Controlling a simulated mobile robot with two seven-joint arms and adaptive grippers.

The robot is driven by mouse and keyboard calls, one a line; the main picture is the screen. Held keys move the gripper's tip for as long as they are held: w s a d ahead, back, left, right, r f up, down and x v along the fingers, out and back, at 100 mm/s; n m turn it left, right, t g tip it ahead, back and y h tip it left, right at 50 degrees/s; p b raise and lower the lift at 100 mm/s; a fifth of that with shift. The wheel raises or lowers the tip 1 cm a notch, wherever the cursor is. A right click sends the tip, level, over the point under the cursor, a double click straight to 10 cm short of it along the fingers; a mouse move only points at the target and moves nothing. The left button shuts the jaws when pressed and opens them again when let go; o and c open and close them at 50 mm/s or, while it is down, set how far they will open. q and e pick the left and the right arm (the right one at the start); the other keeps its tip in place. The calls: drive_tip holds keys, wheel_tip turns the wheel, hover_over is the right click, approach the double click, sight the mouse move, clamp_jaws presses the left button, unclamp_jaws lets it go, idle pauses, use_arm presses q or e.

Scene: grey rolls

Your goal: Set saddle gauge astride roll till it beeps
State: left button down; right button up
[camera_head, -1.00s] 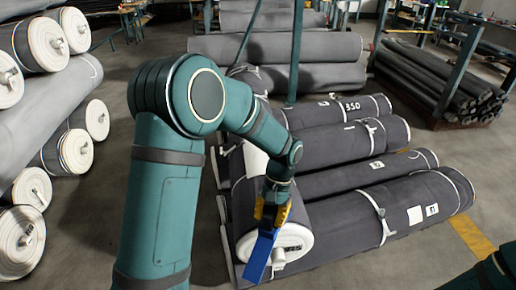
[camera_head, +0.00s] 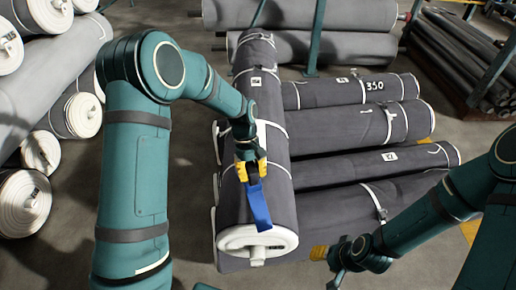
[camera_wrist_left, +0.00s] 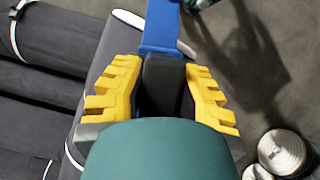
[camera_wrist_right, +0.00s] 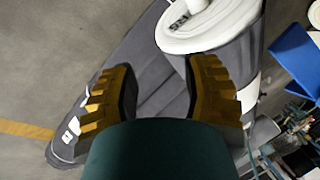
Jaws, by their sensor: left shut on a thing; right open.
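A grey roll (camera_head: 262,78) with a white end lies lengthwise on top of other rolls. My left gripper (camera_head: 251,172) is over the near part of this roll, shut on the saddle gauge (camera_head: 258,206), a blue piece with a dark grip. In the left wrist view the blue part (camera_wrist_left: 161,28) extends beyond the yellow fingers. I cannot tell whether the gauge touches the roll. My right gripper (camera_head: 350,258) is right of the roll's near end, open and empty. The right wrist view shows the white roll end (camera_wrist_right: 205,25) beyond its fingers and the blue gauge (camera_wrist_right: 292,70) at the right.
Several grey rolls (camera_head: 345,180) lie crosswise under and right of the top roll. White-ended rolls (camera_head: 25,200) are stacked at the left. More rolls (camera_head: 340,48) and a rack of thin dark rolls (camera_head: 455,75) stand behind. The floor is bare left of the top roll.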

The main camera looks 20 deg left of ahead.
use_arm(q)
drive_tip(key=w+f+n+t+h+p, duration=0.1)
drive_tip(key=w+f+n+t+p, duration=0.1)
drive_tip(key=w+n+t+p, duration=0.3)
drive_tip(key=shift+w+a+f+n+h, duration=0.35)
drive_tip(key=shift+w+n, duration=1.85)
drive_tip(key=shift+n, duration=2.4)
use_arm(e)
wheel_tip(320, 180, up, 6)
drive_tip(key=w, duration=0.2)
drive_tip(key=shift+r, duration=0.25)
use_arm(q)
drive_tip(key=shift+d, duration=0.1)
use_arm(e)
drive_tip(key=shift+d, duration=0.1)
use_arm(q)
wheel_tip(320, 180, down, 12)
drive_tip(key=b, duration=0.7)
drive_tip(key=shift+r+b, duration=0.15)
drive_tip(key=shift+b, duration=0.2)
use_arm(e)
wheel_tip(320, 180, down, 8)
drive_tip(key=s, duration=0.2)
drive_tip(key=shift+a, duration=0.2)
use_arm(q)
drive_tip(key=shift+f+b, duration=0.4)
drive_tip(key=shift+f, duration=0.15)
use_arm(e)
drive_tip(key=shift+f, duration=0.45)
